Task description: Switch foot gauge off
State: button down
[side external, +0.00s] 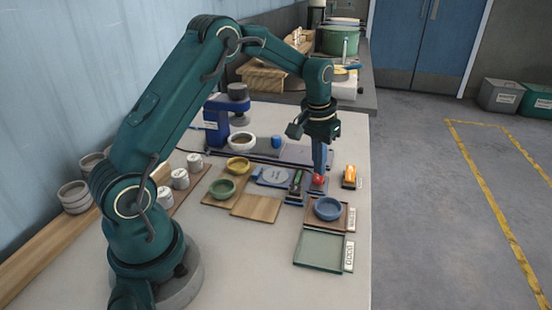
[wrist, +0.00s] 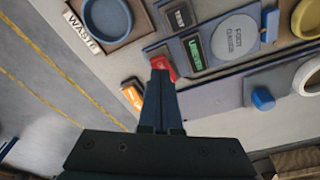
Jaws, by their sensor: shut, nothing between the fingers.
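The foot gauge has a round pale plate (wrist: 236,36) with lettering on a blue base; it also shows in the side external view (side external: 272,176). Beside it is a dark unit with a green display (wrist: 192,49), whose word looks like "UNDER". A red button (wrist: 165,66) sits next to the display, partly hidden by my fingers; it shows in the side external view too (side external: 318,180). My gripper (side external: 319,171) is shut and empty, pointing down at the red button. I cannot tell whether the fingertips (wrist: 159,73) touch it.
An orange device (side external: 349,177) stands right of the red button. A blue bowl (side external: 327,208) sits on the waste tray, with an empty green tray (side external: 320,248) in front. Yellow (side external: 238,165) and green (side external: 222,188) bowls stand to the left. A blue machine (side external: 216,125) stands behind.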

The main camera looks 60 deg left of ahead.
aim_at(318, 180)
jog(key=shift+f, duration=1)
dwell(0.7)
jog(key=shift+r, duration=3.55)
